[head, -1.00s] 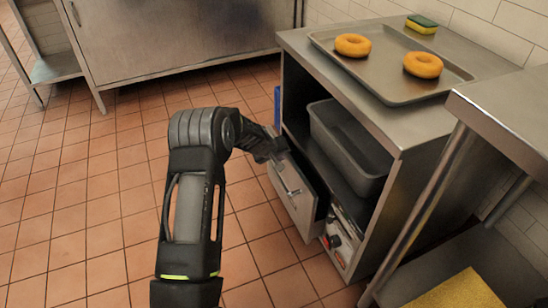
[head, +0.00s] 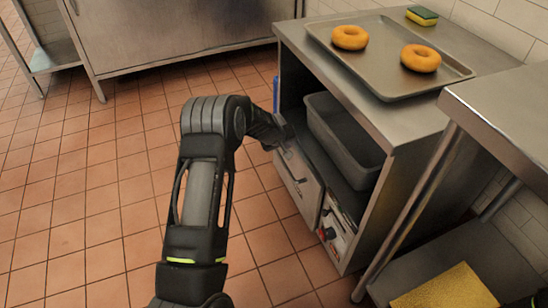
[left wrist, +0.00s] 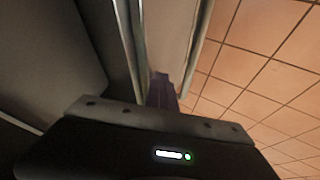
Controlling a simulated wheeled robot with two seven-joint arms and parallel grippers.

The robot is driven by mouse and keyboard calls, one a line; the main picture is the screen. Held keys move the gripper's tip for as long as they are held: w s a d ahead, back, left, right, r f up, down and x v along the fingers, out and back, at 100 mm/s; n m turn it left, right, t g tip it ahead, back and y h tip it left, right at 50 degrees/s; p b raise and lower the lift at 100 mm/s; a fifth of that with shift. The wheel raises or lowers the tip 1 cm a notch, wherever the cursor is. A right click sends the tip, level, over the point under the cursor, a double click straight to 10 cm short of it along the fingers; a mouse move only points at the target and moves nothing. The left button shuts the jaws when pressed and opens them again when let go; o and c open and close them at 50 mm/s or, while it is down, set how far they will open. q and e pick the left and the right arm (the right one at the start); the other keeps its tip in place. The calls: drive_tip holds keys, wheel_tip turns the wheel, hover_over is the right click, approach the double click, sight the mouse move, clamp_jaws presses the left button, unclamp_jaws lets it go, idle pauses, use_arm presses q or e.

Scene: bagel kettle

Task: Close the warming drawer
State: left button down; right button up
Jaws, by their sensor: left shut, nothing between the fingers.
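The warming drawer (head: 300,180) is a metal-fronted drawer with a bar handle, low in the steel cabinet. Its front stands close to the cabinet's front plane; a small remaining gap cannot be ruled out. My left gripper (head: 284,142) is shut and empty at the drawer's upper far edge, seemingly against it, though contact is partly hidden by the gripper body. In the left wrist view, the closed fingers (left wrist: 162,90) point at a pale upright panel (left wrist: 172,35), likely the drawer front. My right gripper is not in view.
A grey bin (head: 345,140) sits on the shelf above the drawer. A tray (head: 390,90) with two bagels and a sponge (head: 422,16) rest on the cabinet top. A steel table (head: 500,110) stands close at right. The tiled floor at left is clear.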

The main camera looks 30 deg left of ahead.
use_arm(q)
drive_tip(key=v, duration=0.2)
drive_tip(key=shift+s+d+r, duration=0.1)
drive_tip(key=shift+s+r, duration=0.15)
drive_tip(key=shift+r, duration=0.05)
drive_tip(key=s+b, duration=0.6)
drive_tip(key=s, duration=0.6)
drive_tip(key=shift+d, duration=0.25)
drive_tip(key=shift+f, duration=0.15)
